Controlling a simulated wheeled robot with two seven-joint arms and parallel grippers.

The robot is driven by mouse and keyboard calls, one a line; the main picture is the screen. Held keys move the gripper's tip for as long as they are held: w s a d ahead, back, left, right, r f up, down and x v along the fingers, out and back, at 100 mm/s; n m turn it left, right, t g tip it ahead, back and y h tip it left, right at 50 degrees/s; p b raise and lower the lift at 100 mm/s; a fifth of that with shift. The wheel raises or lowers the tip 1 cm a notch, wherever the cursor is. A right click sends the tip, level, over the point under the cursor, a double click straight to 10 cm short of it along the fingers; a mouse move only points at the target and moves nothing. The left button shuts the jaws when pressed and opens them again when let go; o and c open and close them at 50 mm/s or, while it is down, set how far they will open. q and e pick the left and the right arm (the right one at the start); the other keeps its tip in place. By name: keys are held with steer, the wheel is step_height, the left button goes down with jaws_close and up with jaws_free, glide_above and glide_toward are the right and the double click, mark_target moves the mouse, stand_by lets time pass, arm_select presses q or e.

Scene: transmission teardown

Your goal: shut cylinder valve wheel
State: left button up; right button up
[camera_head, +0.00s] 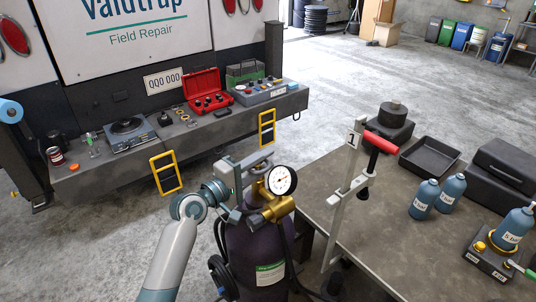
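A dark purple gas cylinder (247,245) stands upright in front of me, beside the left edge of the right-hand table. It carries a brass regulator (270,212) and a round white dial gauge (281,181). My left gripper (254,182) is at the cylinder's top, just left of the gauge. Its grey parts cover much of the valve area, and I cannot make out the valve wheel clearly. Whether the fingers touch or grip anything there is unclear. My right gripper is not in view.
A brown table (390,235) at right holds a red-handled press (380,142), a black tray (430,156), blue bottles (424,199) and a black case (506,166). A grey workbench (140,165) at left holds a red toolbox (206,92). Dark hoses hang around the cylinder. Open floor lies behind.

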arm_select(q)
steer(key=shift+x, duration=0.8)
jaws_close()
